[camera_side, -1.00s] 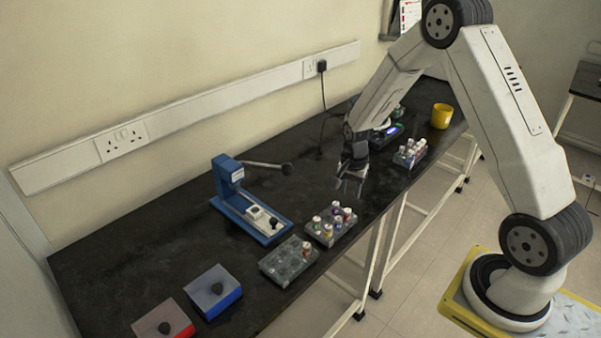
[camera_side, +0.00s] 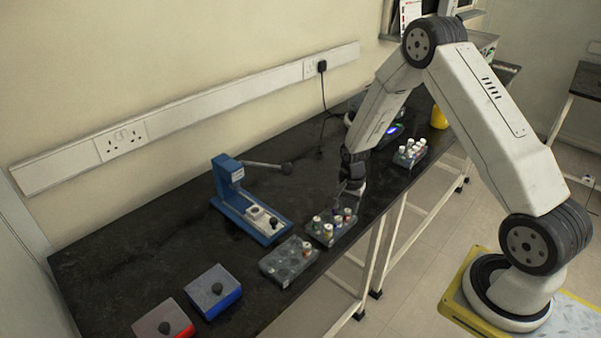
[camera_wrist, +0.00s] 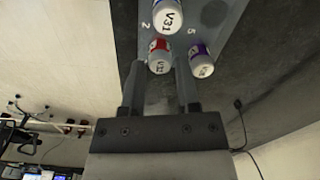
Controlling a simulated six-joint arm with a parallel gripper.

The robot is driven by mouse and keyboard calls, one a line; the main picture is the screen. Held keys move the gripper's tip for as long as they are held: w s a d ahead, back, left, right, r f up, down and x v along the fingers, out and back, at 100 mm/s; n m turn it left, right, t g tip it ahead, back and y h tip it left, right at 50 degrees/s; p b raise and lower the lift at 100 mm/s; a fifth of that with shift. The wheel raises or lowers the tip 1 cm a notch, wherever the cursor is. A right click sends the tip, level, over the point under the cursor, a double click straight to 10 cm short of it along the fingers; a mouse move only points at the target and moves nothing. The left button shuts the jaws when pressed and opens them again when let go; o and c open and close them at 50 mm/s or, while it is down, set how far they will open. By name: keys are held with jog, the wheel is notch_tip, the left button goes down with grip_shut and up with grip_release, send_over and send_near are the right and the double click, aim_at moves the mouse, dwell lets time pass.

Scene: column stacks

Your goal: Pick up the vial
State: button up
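A grey rack (camera_side: 345,229) with several capped vials stands on the black bench in the side view. My gripper (camera_side: 350,195) points down just above its far end. In the wrist view the open fingers (camera_wrist: 160,68) have a white-topped vial with a red band (camera_wrist: 159,57) between their tips. Gaps seem to show beside it, and I cannot tell whether a finger touches it. A purple-banded vial (camera_wrist: 202,61) is just right of the fingers. A larger-looking vial marked V31 (camera_wrist: 168,15) is at the top edge. The task does not say which vial.
A second grey rack (camera_side: 280,262) sits beside the first, nearer the camera. A blue device with a lever (camera_side: 232,190) stands to the left. Another rack of white-capped vials (camera_side: 410,153) and a yellow mug (camera_side: 438,118) are farther right. Blue (camera_side: 216,288) and red (camera_side: 163,320) boxes lie in front.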

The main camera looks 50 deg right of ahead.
jog(key=shift+f, duration=0.75)
grip_shut()
